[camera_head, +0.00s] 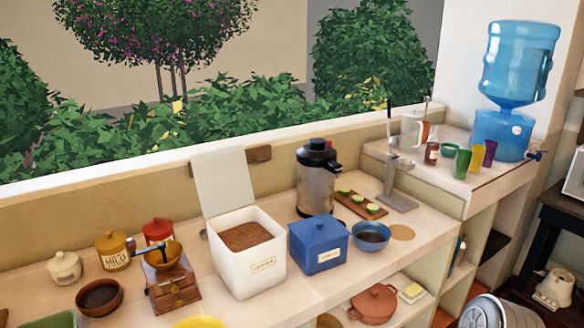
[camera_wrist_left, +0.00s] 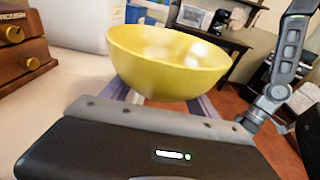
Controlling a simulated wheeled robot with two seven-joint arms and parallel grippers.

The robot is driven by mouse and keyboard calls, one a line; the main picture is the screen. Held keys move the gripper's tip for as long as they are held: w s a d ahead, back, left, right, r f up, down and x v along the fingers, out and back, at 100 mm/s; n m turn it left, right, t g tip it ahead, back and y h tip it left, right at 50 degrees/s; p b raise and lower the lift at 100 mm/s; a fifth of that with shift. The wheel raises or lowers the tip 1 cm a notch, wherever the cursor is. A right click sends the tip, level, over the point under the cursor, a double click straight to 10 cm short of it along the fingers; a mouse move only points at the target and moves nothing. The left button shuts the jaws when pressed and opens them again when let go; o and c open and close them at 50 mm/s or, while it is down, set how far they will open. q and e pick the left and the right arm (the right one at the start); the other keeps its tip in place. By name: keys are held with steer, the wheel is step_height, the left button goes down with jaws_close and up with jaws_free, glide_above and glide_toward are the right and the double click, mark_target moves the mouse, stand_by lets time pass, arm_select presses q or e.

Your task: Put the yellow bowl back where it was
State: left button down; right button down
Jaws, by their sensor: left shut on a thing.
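The yellow bowl (camera_wrist_left: 165,65) is upright in front of my left wrist camera. My left gripper (camera_wrist_left: 160,98) is shut on the bowl, and its fingers are mostly hidden under and behind it. In the head view only the rim of the yellow bowl (camera_head: 200,322) shows at the bottom edge, in front of the counter, and my left gripper is out of that picture. My right gripper does not show in either view.
The counter holds a brown bowl (camera_head: 100,297), a wooden grinder (camera_head: 173,288), an open white canister (camera_head: 245,262), a blue box (camera_head: 318,244) and a blue bowl (camera_head: 371,236). A bare round tan mat (camera_head: 402,232) lies beside the blue bowl. A red pot (camera_head: 373,304) stands on the shelf below.

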arm_select(q)
steer(key=shift+d, duration=0.1)
steer(key=d+r+m+g+h, duration=0.1)
steer(key=d+r+m+g, duration=0.2)
steer(key=d, duration=0.4)
steer(key=d+r+m+g+h, duration=0.2)
steer(key=d+r+m+g, duration=0.2)
steer(key=d+g, duration=0.3)
steer(key=shift+d+m+g, duration=0.2)
steer(key=shift+m+g, duration=0.3)
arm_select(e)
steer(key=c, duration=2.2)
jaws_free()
